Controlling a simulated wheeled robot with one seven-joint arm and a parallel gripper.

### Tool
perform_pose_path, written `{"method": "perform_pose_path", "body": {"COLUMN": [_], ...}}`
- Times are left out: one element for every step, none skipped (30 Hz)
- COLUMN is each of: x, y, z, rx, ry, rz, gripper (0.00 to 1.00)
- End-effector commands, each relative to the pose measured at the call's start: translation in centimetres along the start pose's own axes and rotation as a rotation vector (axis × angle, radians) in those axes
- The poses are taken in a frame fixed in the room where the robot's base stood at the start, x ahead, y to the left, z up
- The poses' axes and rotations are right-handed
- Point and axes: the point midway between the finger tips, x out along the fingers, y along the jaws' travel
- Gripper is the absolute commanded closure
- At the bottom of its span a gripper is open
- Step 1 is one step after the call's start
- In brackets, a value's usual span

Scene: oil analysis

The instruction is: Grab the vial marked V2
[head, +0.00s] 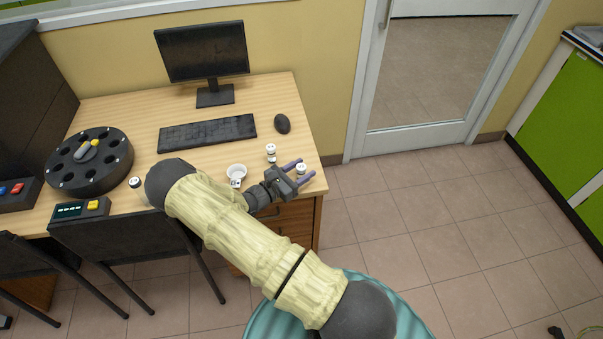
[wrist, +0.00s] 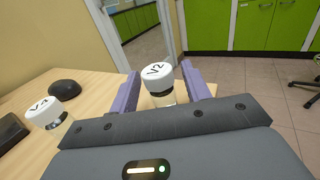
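The vial marked V2 (wrist: 158,78) has a white cap with black lettering and a clear body with a dark band. It stands upright on the desk near its right edge, and shows as a small white-capped vial in the head view (head: 301,168). My gripper (head: 297,172) is open, with its two purple fingers (wrist: 163,90) on either side of V2. A gap shows between cap and fingers; whether the fingers touch the lower body is hidden. A vial marked V4 (wrist: 44,112) stands to the left, outside the fingers.
Another white-capped vial (head: 270,152) stands just behind my gripper. Open floor lies right of the desk.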

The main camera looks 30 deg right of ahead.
Motion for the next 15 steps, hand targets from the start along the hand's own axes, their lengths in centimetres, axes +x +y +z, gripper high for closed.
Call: {"method": "perform_pose_path", "body": {"x": [-0.02, -0.02, -0.03, -0.03, -0.03, -0.03, -0.03, -0.03, -0.03, -0.03, -0.03, -0.02, -0.02, -0.02, -0.02], "y": [0.01, 0.01, 0.01, 0.01, 0.01, 0.01, 0.01, 0.01, 0.01, 0.01, 0.01, 0.01, 0.01, 0.01, 0.01], "z": [0.00, 0.00, 0.00, 0.00, 0.00, 0.00, 0.01, 0.01, 0.01, 0.01, 0.01, 0.02, 0.06, 0.12, 0.28], "rx": [0.000, 0.000, 0.000, 0.000, 0.000, 0.000, 0.000, 0.000, 0.000, 0.000, 0.000, 0.000, 0.000, 0.000, 0.000], "ry": [0.000, 0.000, 0.000, 0.000, 0.000, 0.000, 0.000, 0.000, 0.000, 0.000, 0.000, 0.000, 0.000, 0.000, 0.000], "rz": [0.000, 0.000, 0.000, 0.000, 0.000, 0.000, 0.000, 0.000, 0.000, 0.000, 0.000, 0.000, 0.000, 0.000, 0.000], "gripper": [0.63, 0.69, 0.77, 0.83, 0.89, 0.94, 0.95, 0.95, 0.95, 0.95, 0.95, 0.95, 0.95, 0.95, 0.95]}}
